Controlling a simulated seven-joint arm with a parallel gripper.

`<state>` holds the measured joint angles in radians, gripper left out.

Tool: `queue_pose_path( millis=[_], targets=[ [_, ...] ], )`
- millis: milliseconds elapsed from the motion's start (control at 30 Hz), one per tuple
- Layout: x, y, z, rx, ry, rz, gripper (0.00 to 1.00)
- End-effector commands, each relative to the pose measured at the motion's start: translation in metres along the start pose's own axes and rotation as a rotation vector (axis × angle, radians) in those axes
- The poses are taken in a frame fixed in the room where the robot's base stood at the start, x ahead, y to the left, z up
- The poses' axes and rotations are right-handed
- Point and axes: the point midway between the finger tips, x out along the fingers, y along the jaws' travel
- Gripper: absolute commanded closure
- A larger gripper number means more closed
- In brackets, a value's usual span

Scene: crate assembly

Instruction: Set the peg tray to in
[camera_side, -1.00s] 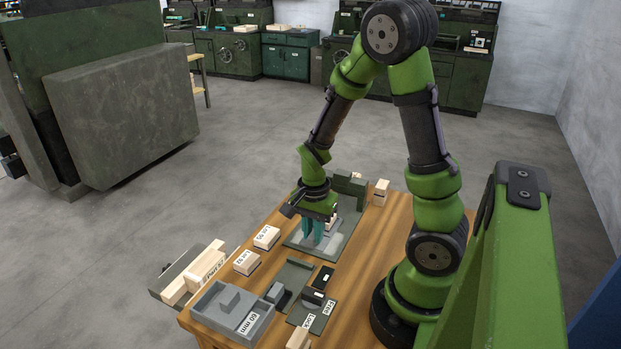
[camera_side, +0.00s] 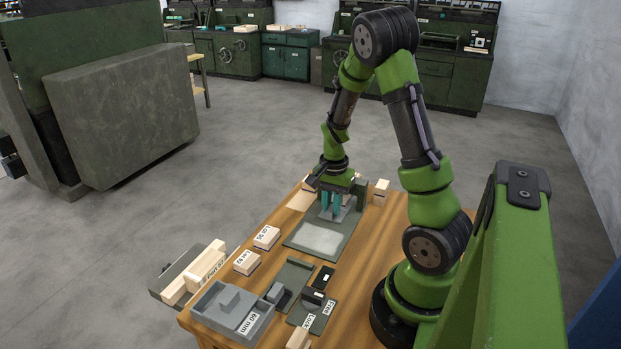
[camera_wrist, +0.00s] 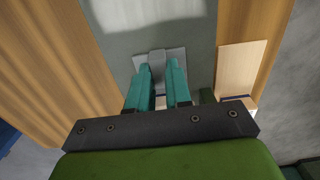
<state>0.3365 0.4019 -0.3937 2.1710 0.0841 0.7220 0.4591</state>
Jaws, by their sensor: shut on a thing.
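A small grey tray (camera_side: 349,213) with a raised grip, seemingly the peg tray, sits at the back end of the dark green base plate (camera_side: 294,243). My gripper (camera_side: 330,215) points down with its teal fingers shut on the tray's grip. In the wrist view, my gripper (camera_wrist: 160,73) has the grip between its fingertips, and the flat grey tray (camera_wrist: 142,60) shows around them. The fingers and palm hide part of the tray and the green block (camera_side: 361,191) behind it.
A pale patch (camera_side: 320,239) on the plate's front half is clear. Labelled wooden blocks (camera_side: 267,236) stand left of the plate. A wooden block (camera_side: 382,187) stands at the back right. A grey tray marked 60 mm (camera_side: 250,324) and a FREE/LOCK panel (camera_side: 321,324) are in front.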

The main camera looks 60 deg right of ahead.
Motion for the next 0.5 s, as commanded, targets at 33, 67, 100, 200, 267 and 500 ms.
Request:
queue_pose_path(
  millis=[33, 67, 100, 200, 267, 500],
  targets=[
    [-0.0011, -0.0005, -0.0068, 0.0, 0.018, -0.006, 1.0],
    [-0.0011, -0.0005, -0.0071, 0.0, 0.018, -0.006, 1.0],
    [-0.0012, -0.0004, -0.0073, 0.0, 0.019, -0.006, 0.8],
    [-0.001, -0.0001, -0.0066, 0.001, 0.017, -0.005, 0.65],
    [-0.0009, -0.0001, -0.0059, 0.001, 0.015, -0.004, 0.55],
    [-0.0006, -0.0001, -0.0041, 0.0, 0.012, -0.003, 0.55]
  ],
)
